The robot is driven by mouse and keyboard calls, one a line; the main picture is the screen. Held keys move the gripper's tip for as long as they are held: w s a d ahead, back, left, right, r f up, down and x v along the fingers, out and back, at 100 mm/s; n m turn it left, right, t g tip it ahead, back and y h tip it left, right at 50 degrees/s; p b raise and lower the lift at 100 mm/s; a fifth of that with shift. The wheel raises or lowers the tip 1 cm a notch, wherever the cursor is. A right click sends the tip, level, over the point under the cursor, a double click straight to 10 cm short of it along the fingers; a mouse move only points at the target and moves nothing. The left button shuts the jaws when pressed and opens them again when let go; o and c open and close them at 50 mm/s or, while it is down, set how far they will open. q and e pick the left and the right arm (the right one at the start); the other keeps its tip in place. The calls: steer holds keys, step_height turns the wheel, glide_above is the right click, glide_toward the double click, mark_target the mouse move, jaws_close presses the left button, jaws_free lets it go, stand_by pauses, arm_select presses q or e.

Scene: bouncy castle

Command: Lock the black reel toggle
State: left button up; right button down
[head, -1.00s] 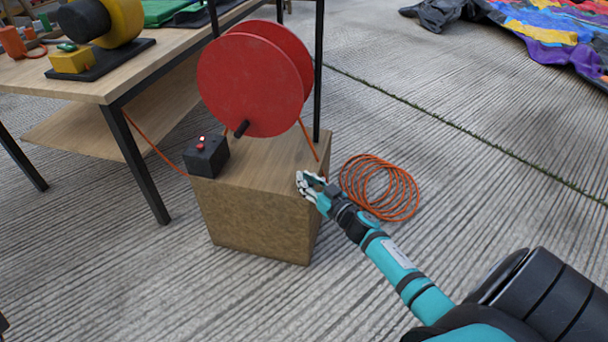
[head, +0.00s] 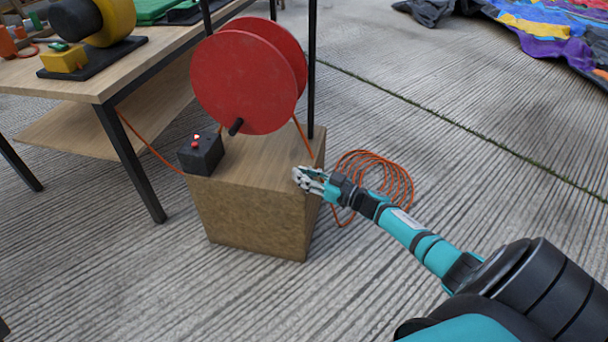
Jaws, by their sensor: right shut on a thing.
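A red reel (head: 245,82) stands upright in a black frame on a wooden block (head: 258,222). A short black handle (head: 236,127) sticks out from the reel's lower face. A black box (head: 201,155) with small red parts on top, one of them bright, sits at the block's left edge. I cannot tell which black part is the toggle or how it is set. My right gripper (head: 306,179) is at the block's right edge, shut on the orange cable (head: 302,136) running down from the reel. The fingers hide the grip. My left gripper is out of view.
A loose coil of orange cable (head: 385,170) lies on the grooved floor right of the block, partly behind my right arm. A table (head: 75,80) with a yellow and black blower (head: 108,22) stands at the left. Colourful fabric (head: 545,20) lies far right.

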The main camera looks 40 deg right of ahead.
steer(key=shift+w+d+r, duration=0.1)
steer(key=shift+r, duration=0.15)
steer(key=c, duration=1.3)
jaws_free()
steer(key=shift+f, duration=0.15)
steer(key=shift+o, duration=0.2)
steer(key=v, duration=1.2)
